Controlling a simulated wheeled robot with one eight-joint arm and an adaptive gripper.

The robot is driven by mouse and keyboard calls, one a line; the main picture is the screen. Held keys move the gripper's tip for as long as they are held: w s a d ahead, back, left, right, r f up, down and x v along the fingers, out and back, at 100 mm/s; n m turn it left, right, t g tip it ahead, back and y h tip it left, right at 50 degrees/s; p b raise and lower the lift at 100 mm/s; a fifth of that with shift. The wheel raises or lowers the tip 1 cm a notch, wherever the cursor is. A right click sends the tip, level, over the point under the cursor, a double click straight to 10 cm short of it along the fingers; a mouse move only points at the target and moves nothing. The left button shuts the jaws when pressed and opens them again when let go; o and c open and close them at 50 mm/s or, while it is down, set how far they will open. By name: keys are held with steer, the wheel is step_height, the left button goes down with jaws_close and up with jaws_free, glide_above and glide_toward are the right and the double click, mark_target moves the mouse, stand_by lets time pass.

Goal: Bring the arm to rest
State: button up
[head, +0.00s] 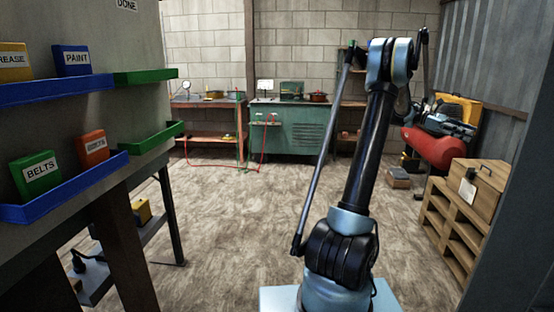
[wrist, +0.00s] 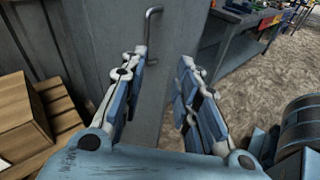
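My arm (head: 365,160) stands raised in the middle right of the head view, its long dark link leaning slightly right. Its blue upper joint (head: 390,65) is near the top of the picture. In the wrist view my gripper (wrist: 163,58) has its two blue-and-white fingers apart with nothing between them. Beyond the fingers is a grey panel with a metal handle (wrist: 150,30); I cannot tell whether a finger touches it. The gripper is not clearly visible in the head view.
A rack with blue trays (head: 60,92) stands close on the left. A green workbench (head: 290,130) is at the back wall. A red tank (head: 433,148) and a wooden crate (head: 472,190) on a pallet are at right. The middle floor is clear.

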steer(key=s+a+f+m+t+y, duration=0.1)
steer(key=s+a+t, duration=0.15)
steer(key=a, duration=0.85)
steer(key=s+a+f+t, duration=0.1)
steer(key=a+t, duration=0.3)
steer(key=a, duration=0.6)
steer(key=s+a+f+m+t+y, duration=0.1)
steer(key=s+a+t, duration=0.15)
steer(key=a, duration=0.85)
steer(key=s+a+f+m+t+y, duration=0.1)
steer(key=s+a+f, duration=0.4)
steer(key=a, duration=0.5)
steer(key=s+a+f+m+t+y, duration=0.1)
steer(key=s+a+f+t+y, duration=0.1)
steer(key=s+a+f+y, duration=0.2)
steer(key=s+a+f+m+t+y, duration=0.2)
steer(key=s+a+f, duration=0.5)
steer(key=a+f, duration=0.4)
steer(key=a+y, duration=0.1)
steer(key=a, duration=0.3)
steer(key=shift+s+a+t, duration=0.2)
steer(key=shift+a+t, duration=0.1)
steer(key=shift+a, duration=0.1)
